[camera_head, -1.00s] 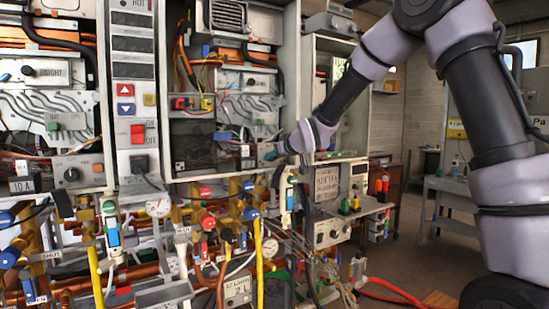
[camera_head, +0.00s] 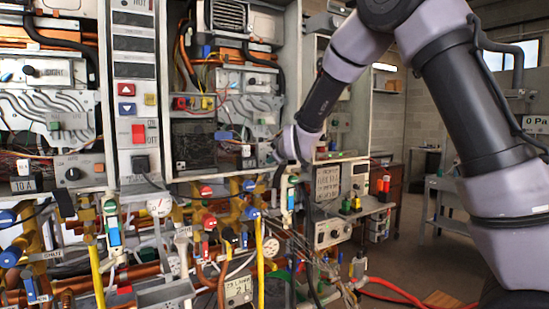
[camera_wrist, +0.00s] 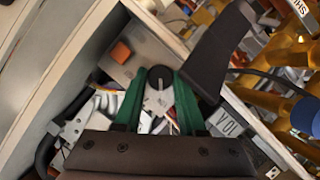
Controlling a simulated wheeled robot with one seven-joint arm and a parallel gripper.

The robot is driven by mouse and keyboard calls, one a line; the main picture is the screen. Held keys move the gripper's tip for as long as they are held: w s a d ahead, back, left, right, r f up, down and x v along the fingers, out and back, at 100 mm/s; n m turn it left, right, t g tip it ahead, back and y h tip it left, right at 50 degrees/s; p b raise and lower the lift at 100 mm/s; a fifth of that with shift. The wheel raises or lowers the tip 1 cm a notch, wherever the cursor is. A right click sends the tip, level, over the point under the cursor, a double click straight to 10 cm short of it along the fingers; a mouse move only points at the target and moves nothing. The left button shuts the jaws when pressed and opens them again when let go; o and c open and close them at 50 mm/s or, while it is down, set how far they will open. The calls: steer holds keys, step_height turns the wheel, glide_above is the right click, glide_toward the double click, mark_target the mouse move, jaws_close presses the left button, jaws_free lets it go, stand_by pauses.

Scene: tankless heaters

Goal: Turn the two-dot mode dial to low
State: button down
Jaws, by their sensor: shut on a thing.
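In the wrist view my gripper (camera_wrist: 160,80) has its two green fingers closed on either side of a black round dial (camera_wrist: 160,73) on a light metal panel (camera_wrist: 121,73). A pale, pointed plate shows between the fingers below the dial. No dots or mode marks can be read on it. In the head view the end of my arm reaches the right edge of the middle open heater cabinet. My fingers and the held dial are hidden there.
An orange square button (camera_wrist: 121,52) sits beside the dial. A dark flat piece (camera_wrist: 212,50) stands close on the right. Another black dial (camera_head: 73,174) is on the left heater's panel. Pipes, valves and a yellow hose (camera_head: 258,262) crowd the space below. Open floor lies at right.

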stand_by(0.3)
steer(key=c, duration=0.5)
jaws_free()
steer(key=v, duration=1.1)
